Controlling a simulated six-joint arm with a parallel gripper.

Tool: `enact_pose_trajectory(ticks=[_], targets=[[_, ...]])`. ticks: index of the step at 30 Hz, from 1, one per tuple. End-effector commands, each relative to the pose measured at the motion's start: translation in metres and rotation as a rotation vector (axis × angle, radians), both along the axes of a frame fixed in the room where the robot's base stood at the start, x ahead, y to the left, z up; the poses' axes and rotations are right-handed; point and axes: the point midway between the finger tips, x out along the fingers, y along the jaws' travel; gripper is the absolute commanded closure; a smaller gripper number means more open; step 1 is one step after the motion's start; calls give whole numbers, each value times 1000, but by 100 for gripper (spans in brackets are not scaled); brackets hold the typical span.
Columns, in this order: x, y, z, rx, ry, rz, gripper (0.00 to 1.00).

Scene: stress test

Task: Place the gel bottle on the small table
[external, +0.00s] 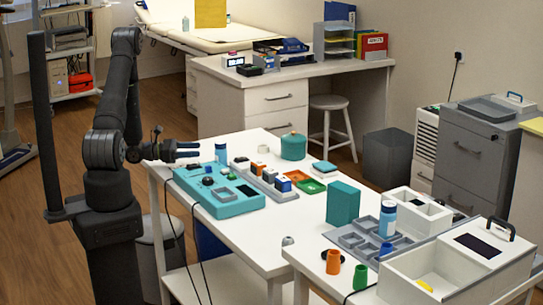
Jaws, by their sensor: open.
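Two bottles could be the gel bottle, and I cannot tell which it is. A blue bottle (221,154) stands upright on the white table (308,233), behind the teal device. A blue-and-white bottle (388,219) stands upright by the grey compartment tray on the front right table (310,262). Which table is the small one is also unclear.
A teal device (232,206), a grey rack of small boxes (262,183), a teal pot (293,147) and a teal box (343,204) crowd the white table. The grey tray (352,240), cups and white bins (408,272) fill the right table. Clear space lies right of the device.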

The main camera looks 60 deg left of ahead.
Motion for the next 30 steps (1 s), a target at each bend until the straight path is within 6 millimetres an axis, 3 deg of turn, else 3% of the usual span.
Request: enact_pose_trajectory(ticks=[11,24,30], targets=[[0,0,2,3,4,-2,35],[-26,16,47,134,253,-23,35],[-37,21,56,175,335,-2,35]])
